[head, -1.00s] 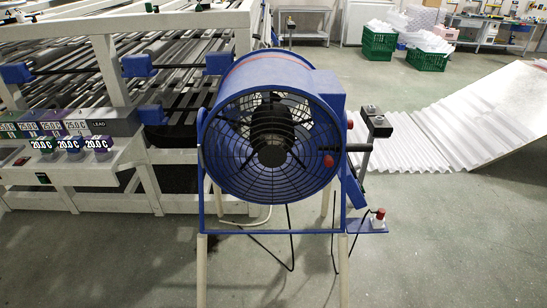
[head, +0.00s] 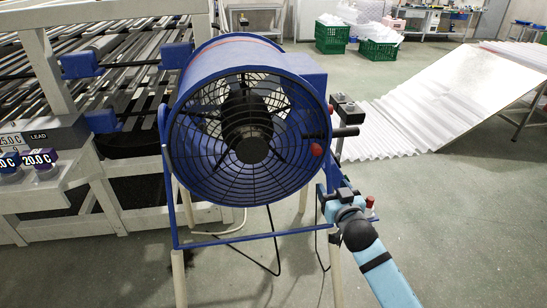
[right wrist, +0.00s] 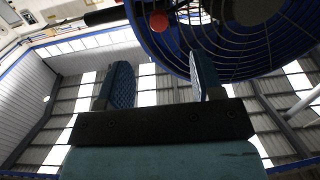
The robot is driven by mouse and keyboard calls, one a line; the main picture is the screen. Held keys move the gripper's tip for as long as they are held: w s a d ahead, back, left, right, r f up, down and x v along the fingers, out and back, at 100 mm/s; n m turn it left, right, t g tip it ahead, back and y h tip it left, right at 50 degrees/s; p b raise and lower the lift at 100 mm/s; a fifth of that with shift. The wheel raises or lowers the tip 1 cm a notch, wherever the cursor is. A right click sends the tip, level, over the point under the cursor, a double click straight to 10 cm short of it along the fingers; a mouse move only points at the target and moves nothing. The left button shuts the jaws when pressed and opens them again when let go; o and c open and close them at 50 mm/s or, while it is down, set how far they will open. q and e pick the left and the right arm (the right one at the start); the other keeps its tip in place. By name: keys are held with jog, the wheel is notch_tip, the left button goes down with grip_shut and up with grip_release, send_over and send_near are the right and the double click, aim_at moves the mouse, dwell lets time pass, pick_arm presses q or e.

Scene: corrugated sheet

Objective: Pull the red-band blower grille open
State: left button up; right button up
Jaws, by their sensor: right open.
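The blue blower (head: 195,75) stands on a stand, with a thin red band (head: 212,45) around its drum. Its round wire grille (head: 215,170) faces me and looks shut. A red knob (head: 316,150) and a black bar handle (head: 345,132) are at the grille's right edge. In the right wrist view the grille (right wrist: 178,45) and red knob (right wrist: 158,21) show overhead. My right gripper (head: 332,187) is below the handle and knob, apart from them. Its two fingers (right wrist: 160,75) are open with nothing between them. My left gripper is not in view.
A white-framed roller machine (head: 85,160) stands close on the left. A red-topped button (head: 370,202) is beside my right wrist. White corrugated sheet (head: 395,120) lies at the right, with green crates (head: 378,50) behind. The floor at lower right is mostly clear.

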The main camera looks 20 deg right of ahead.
send_near(317, 153)
jog(key=p+x, duration=0.1)
jog(key=x, duration=0.9)
jog(key=shift+w+d+r, duration=0.1)
jog(key=shift+d, duration=0.05)
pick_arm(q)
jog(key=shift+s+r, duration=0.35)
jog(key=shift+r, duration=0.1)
pick_arm(e)
grip_shut()
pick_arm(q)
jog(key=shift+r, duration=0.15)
